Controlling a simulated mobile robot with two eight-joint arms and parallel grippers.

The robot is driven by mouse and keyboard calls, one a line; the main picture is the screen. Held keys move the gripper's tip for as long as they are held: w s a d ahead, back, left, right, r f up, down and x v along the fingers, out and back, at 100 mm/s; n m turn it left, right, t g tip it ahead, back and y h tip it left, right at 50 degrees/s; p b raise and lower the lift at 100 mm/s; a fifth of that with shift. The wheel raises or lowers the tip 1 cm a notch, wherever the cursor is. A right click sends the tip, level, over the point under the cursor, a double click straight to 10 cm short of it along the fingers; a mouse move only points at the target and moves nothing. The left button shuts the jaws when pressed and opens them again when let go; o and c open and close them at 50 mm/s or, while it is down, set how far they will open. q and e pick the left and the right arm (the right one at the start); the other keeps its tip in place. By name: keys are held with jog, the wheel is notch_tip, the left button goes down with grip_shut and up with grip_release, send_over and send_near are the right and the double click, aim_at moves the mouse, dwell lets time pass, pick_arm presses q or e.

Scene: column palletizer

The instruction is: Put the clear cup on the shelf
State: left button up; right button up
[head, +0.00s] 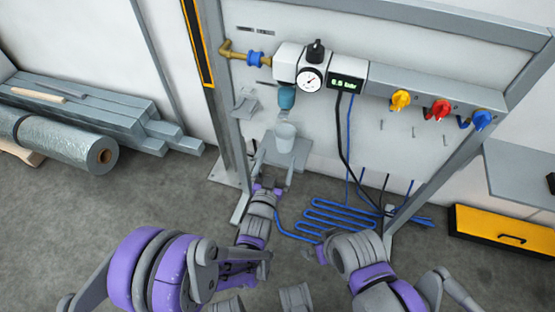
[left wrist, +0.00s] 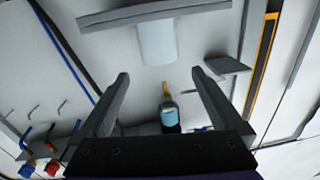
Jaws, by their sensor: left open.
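The clear cup (head: 284,137) stands upright on a small grey plate (head: 301,151) on the panel, below the blue nozzle (head: 286,97). My left gripper (head: 273,165) is open and empty, just in front of the plate and cup. In the left wrist view the scene is upside down. There the cup (left wrist: 157,42) lies beyond and between the spread fingertips (left wrist: 160,76), apart from them, against the plate edge (left wrist: 150,14). My right gripper (head: 312,254) shows only in small part beside the right arm; its fingers are unclear. A grey shelf (head: 520,172) is at the right edge.
The panel carries a gauge (head: 310,80), a display (head: 347,82) and yellow, red and blue valves (head: 441,109). A small grey bracket (head: 245,104) is left of the nozzle. Blue tubing (head: 340,215) lies low. A yellow case (head: 500,236) is at right, metal stock (head: 95,115) at left.

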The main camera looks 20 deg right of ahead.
pick_arm(q)
jog(key=shift+s+a, duration=0.2)
jog(key=shift+s, duration=0.15)
pick_arm(e)
jog(key=shift+s+a, duration=0.15)
jog(key=shift+s, duration=0.2)
pick_arm(q)
jog(key=s+a+r+n+g+y, duration=0.1)
jog(key=s+a+n+g+y, duration=0.15)
jog(key=a, duration=0.65)
jog(key=s+a+r+n+g+y, duration=0.1)
jog(key=s+a+r+g+y, duration=0.15)
jog(key=a, duration=0.75)
jog(key=s+a+f+n+g+y, duration=0.1)
jog(key=s+a+g, duration=0.1)
jog(key=s+a, duration=0.2)
jog(key=s+a+f+n+g+y, duration=0.1)
jog(key=s+a, duration=0.3)
jog(key=s, duration=0.7)
jog(key=s+a+f+n+g+y, duration=0.1)
jog(key=s+a+g, duration=0.2)
jog(key=s, duration=0.4)
jog(key=shift+s+a+g+y, duration=0.3)
jog(key=shift+a+y, duration=0.1)
jog(key=shift+a, duration=0.35)
pick_arm(e)
jog(key=shift+w, duration=0.1)
